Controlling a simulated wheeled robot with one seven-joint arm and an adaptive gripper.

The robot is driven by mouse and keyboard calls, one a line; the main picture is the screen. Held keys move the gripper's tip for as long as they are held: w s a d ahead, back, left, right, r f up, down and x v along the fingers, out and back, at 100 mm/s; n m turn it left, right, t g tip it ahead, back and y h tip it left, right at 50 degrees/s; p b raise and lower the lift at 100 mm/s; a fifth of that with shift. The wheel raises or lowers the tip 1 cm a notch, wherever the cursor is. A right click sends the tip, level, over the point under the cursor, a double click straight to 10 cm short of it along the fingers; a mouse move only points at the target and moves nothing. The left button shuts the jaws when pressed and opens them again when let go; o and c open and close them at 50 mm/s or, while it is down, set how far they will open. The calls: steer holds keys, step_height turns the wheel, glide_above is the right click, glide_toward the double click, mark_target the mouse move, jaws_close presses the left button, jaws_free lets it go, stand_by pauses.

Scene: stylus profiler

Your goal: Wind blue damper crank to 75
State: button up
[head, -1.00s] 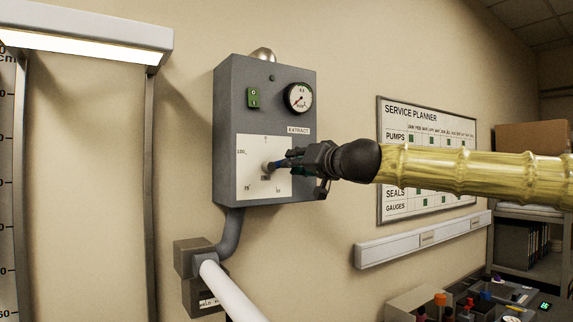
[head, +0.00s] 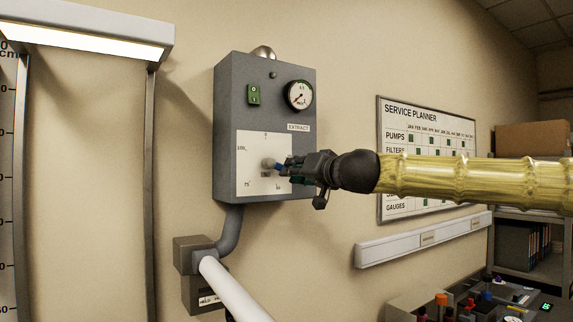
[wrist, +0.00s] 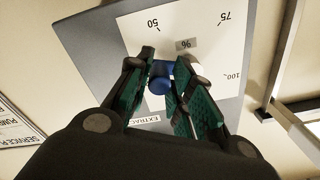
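The blue crank handle (head: 279,168) juts from the white dial plate (head: 248,184) of the grey extract box, just right of the pale round hub (head: 268,163) and slightly below it. It also shows in the wrist view (wrist: 160,80). My gripper (head: 287,168) reaches in from the right. Its two teal-padded fingers (wrist: 161,86) stand close on either side of the blue handle and look shut on it. The plate carries the marks 100 at upper left, 75 at lower left and 50 at lower right. The right part of the dial is hidden by my gripper; no pointer reading is clear.
The box (head: 228,110) has a green switch (head: 254,95) and a round gauge (head: 299,96). A pipe (head: 231,235) runs down from it. A service planner board (head: 400,112) and a wall rail (head: 425,238) are at right. Bins stand at lower right.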

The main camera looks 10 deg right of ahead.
steer(key=shift+s+a+f+b, duration=0.15)
steer(key=shift+a+f+b, duration=0.25)
steer(key=shift+f+b, duration=0.15)
steer(key=shift+a+f, duration=0.1)
steer(key=shift+s+a+f+b, duration=0.2)
steer(key=shift+a+f+b, duration=0.15)
steer(key=shift+a+b, duration=0.1)
steer(key=shift+s+a+f, duration=0.15)
steer(key=shift+s+a, duration=0.05)
steer(key=shift+a, duration=0.4)
steer(key=shift+o, duration=0.2)
